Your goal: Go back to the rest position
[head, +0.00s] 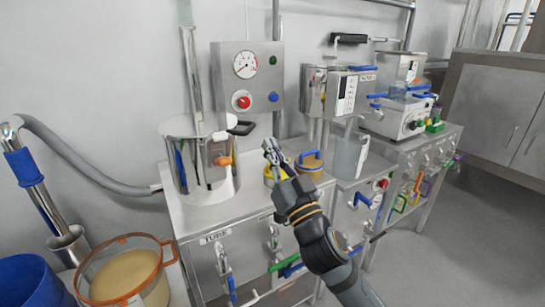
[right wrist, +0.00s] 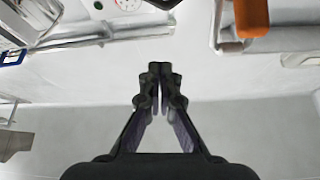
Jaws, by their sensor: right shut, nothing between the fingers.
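My right gripper (head: 271,152) is raised in front of the steel bench in the head view, its arm coming in from the lower right. Its fingers are together and empty; they also show closed in the right wrist view (right wrist: 160,75). It overlaps a yellow-rimmed container (head: 277,175) in the picture; I cannot tell how far apart they are. My left gripper is not in view.
A steel vessel (head: 203,185) with an orange knob (head: 222,161) stands on the bench at left. A gauge panel (head: 247,80) is on the wall. A clear jug (head: 350,158) stands right of the gripper. A powder tub (head: 125,272) is at lower left. Open floor (head: 470,240) lies at right.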

